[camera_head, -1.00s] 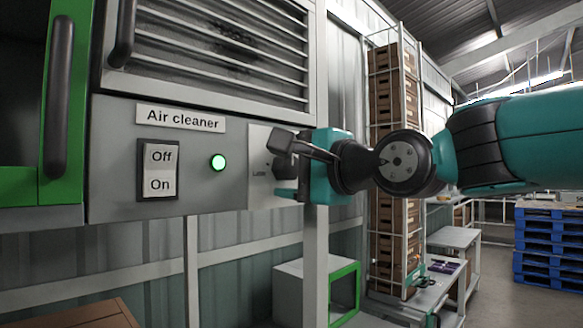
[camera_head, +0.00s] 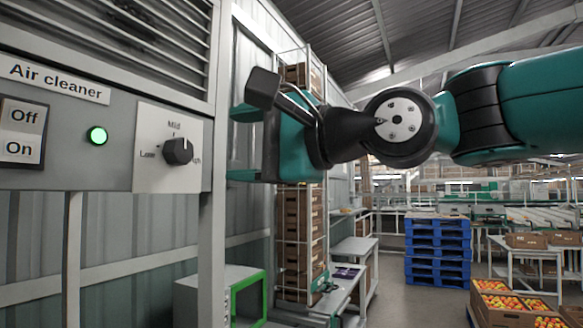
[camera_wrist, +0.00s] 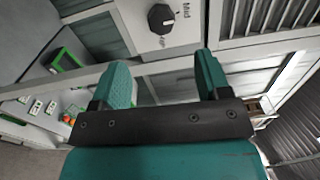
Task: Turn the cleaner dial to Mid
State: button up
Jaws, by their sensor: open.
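The cleaner dial (camera_head: 178,151) is a black knob on a white plate (camera_head: 150,178) at the right end of the grey air cleaner panel. Mid is printed above it, Low at its left and High at its right. The knob partly covers the High label, and I cannot tell surely where its pointer stands. My gripper (camera_head: 240,144) is open and empty, to the right of the dial and apart from it. In the wrist view the dial (camera_wrist: 161,18) is at the top, beyond the gap between my fingers (camera_wrist: 163,72).
A lit green lamp (camera_head: 97,135) and an Off/On switch (camera_head: 21,132) are left of the dial. A vent grille (camera_head: 150,45) is above. Stacked crates (camera_head: 300,225), a green-framed box (camera_head: 222,292) and blue pallets (camera_head: 437,250) stand further off.

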jog(key=b+v, duration=0.1)
jog(key=v, duration=0.5)
dwell(0.3)
jog(key=s+d+f+n+g+h, duration=0.1)
jog(key=d+f+n+h, duration=0.25)
jog(key=f, duration=0.75)
jog(key=s+d+f+n+g+h, duration=0.15)
jog(key=d+f+h, duration=0.25)
jog(key=f, duration=0.8)
jog(key=s+d+f+n+g+h, duration=0.2)
jog(key=s+d+f+n, duration=0.1)
jog(key=s+d+f, duration=0.2)
jog(key=s+d+f+n+g+h, duration=0.2)
jog(key=s+d+f+n+h, duration=0.1)
jog(key=s+f, duration=0.3)
notch_tip(320, 180, down, 3)
jog(key=shift+d+r+n+b, duration=0.15)
jog(key=shift+d+n+b, duration=0.25)
jog(key=shift+d, duration=0.45)
